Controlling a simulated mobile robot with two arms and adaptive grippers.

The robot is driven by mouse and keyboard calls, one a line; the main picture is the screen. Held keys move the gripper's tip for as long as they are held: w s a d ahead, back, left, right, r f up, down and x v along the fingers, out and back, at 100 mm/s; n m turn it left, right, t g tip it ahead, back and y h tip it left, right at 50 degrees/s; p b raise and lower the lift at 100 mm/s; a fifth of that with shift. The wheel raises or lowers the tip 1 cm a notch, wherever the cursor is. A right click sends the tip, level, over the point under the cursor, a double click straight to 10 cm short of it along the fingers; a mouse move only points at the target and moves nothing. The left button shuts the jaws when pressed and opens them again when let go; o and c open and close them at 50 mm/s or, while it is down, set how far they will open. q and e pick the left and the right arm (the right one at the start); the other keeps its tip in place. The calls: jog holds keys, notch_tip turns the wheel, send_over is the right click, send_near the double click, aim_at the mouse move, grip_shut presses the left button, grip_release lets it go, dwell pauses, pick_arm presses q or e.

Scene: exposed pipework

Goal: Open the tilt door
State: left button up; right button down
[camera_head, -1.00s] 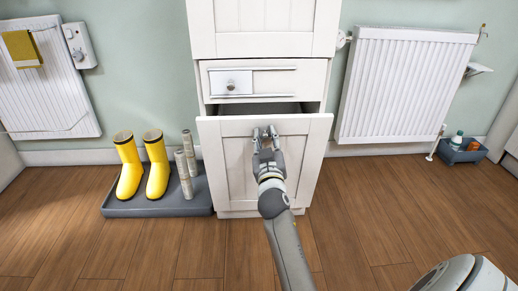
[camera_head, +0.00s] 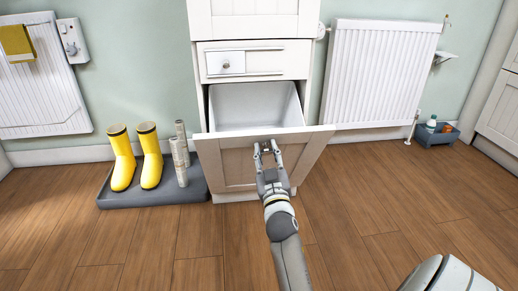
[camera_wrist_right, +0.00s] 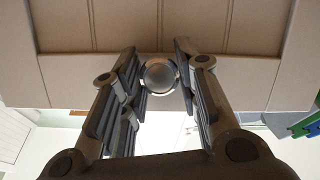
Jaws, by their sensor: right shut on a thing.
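The tilt door (camera_head: 220,165) is the white lower panel of the white cabinet. It is tilted out at the top, and a white bin interior (camera_head: 255,105) shows behind it. My right gripper (camera_head: 267,150) is at the top middle of the door, shut on its round knob. In the right wrist view the metal knob (camera_wrist_right: 159,74) sits between the two fingers of my right gripper (camera_wrist_right: 160,85), with the door panel (camera_wrist_right: 160,25) behind it. In the head view the fingers mostly hide the knob. My left gripper is not in view.
Yellow boots (camera_head: 137,160) stand on a grey tray (camera_head: 150,198) at left. A radiator (camera_head: 378,75) and a blue caddy (camera_head: 437,135) are at right. The wooden floor in front is clear.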

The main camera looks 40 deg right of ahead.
aim_at(256, 134)
jog(key=shift+s+f, duration=0.15)
jog(key=shift+f, duration=0.3)
jog(key=c, duration=1.5)
grip_release()
jog(key=o, duration=0.4)
jog(key=shift+r, duration=0.1)
notch_tip(256, 134, up, 10)
jog(key=shift+f, duration=0.1)
jog(key=shift+a, duration=0.1)
